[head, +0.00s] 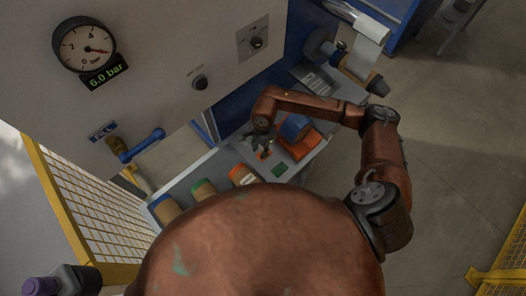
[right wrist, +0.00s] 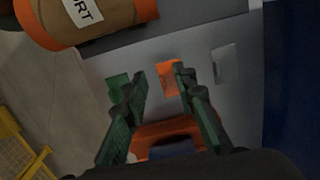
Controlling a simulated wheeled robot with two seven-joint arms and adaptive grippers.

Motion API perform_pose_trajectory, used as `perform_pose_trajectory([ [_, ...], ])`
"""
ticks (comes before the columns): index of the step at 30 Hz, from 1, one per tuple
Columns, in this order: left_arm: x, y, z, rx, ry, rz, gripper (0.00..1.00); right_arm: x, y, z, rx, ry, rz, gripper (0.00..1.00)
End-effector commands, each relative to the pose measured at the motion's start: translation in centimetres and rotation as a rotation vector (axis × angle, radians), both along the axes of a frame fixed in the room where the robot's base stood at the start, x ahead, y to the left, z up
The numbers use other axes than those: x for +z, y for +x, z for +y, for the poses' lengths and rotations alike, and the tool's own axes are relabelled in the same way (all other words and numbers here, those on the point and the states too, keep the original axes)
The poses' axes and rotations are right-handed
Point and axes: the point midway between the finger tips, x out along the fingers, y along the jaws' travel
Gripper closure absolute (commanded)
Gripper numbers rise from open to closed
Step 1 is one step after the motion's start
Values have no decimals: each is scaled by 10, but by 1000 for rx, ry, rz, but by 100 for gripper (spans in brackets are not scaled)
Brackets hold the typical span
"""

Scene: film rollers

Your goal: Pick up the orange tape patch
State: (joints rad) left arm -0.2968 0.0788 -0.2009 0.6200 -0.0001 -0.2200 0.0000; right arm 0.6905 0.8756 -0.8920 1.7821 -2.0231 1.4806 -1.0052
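The orange tape patch (right wrist: 168,77) lies flat on the grey bench top, between a green patch (right wrist: 118,86) and a pale grey patch (right wrist: 222,65). In the head view the orange patch (head: 263,155) shows just below my right gripper (head: 260,141). In the right wrist view my right gripper (right wrist: 160,76) is open, with its two dark green fingers apart and nothing between them. The fingertips are around the orange patch in the picture; the right finger overlaps its edge. I cannot tell the height left above the bench.
Rolls with blue, green and orange (head: 241,175) ends line the bench's front. An orange tray (head: 306,143) with a blue object (head: 294,127) stands right of the gripper. A machine panel with a gauge (head: 84,47) rises behind. Yellow mesh fencing (head: 95,205) stands at left.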

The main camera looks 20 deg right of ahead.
Motion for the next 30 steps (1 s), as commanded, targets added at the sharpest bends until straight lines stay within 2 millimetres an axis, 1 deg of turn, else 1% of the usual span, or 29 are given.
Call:
perform_pose_trajectory([
  [1, -1, -1, 0, 0, 0, 2, 100, -1, 3, -12, 5, -38, -3, 75],
  [3, -1, -3, 0, 1, 0, 3, 100, -4, 4, -23, 8, -70, -1, 75],
  [6, 0, -4, 0, 2, 0, 4, 100, -13, 4, -28, 6, -83, 0, 75],
  [14, 8, -4, 0, 2, 0, 4, 100, -40, 2, -30, 3, -78, 2, 75],
  [17, 14, -3, 0, 2, 0, 3, 100, -56, 2, -32, 3, -77, 3, 75],
  [21, 15, -3, 1, 2, 1, 2, 100, -73, 3, -31, 6, -75, 0, 75],
  [24, 16, -3, 1, 2, 1, 2, 100, -79, 4, -31, 7, -77, -2, 75],
  [30, 15, -3, 1, 2, 1, 2, 100, -80, 4, -31, 9, -76, -2, 75],
])
